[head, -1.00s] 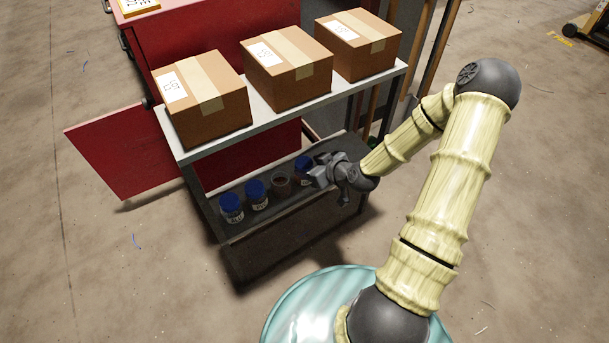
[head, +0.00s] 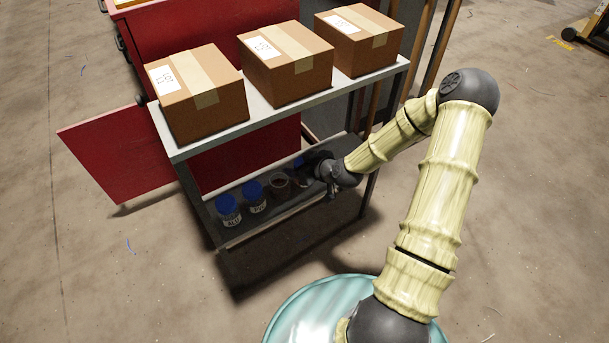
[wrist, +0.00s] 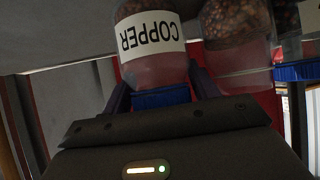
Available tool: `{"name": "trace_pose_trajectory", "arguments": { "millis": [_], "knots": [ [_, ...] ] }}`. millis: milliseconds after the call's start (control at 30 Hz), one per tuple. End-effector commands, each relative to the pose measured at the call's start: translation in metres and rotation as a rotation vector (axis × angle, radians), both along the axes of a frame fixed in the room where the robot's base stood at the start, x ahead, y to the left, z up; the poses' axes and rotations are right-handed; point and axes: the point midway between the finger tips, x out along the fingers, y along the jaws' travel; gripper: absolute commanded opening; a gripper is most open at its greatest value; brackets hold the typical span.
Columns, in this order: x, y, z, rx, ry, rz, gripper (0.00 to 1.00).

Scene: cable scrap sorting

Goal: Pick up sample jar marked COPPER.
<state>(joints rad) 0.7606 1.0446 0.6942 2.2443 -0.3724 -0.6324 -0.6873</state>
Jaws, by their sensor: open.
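The sample jar marked COPPER (wrist: 152,36) fills the upper middle of the wrist view, upside down in the picture, with a white label and a blue lid (wrist: 161,96). My gripper (wrist: 162,88) is open, with one dark finger on each side of the jar near its lid end. I cannot tell whether the fingers touch it. In the head view a jar with a blue lid (head: 299,163) shows at the right of the jar row on the lower shelf, mostly hidden by my gripper (head: 316,168).
An open jar of brown bits (head: 279,183) stands close left of it, then the PVC jar (head: 254,196) and the ALU jar (head: 229,210). The upper shelf (head: 290,108) holds three cartons (head: 285,60) overhead. A shelf post (head: 370,192) stands right of my gripper.

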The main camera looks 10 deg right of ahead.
Motion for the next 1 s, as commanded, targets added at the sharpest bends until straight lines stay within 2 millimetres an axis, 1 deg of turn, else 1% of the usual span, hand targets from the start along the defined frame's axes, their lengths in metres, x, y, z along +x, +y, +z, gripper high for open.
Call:
{"name": "trace_pose_trajectory", "arguments": {
  "millis": [433, 467, 600, 667, 867, 1000],
  "knots": [
    [-0.0004, 0.0003, 0.001, 0.0, 0.0, 0.001, 0.59],
    [-0.0004, 0.0002, 0.0009, 0.0, 0.0, 0.001, 0.57],
    [-0.0005, 0.0001, 0.0009, 0.0, 0.0, 0.001, 0.3],
    [-0.0005, -0.0001, 0.0009, 0.0, 0.0, 0.0, 0.18],
    [-0.0002, -0.0003, 0.0015, 0.0, -0.001, 0.001, 0.18],
    [0.0, -0.0004, 0.0089, -0.001, -0.002, 0.0, 0.18]
  ]
}}
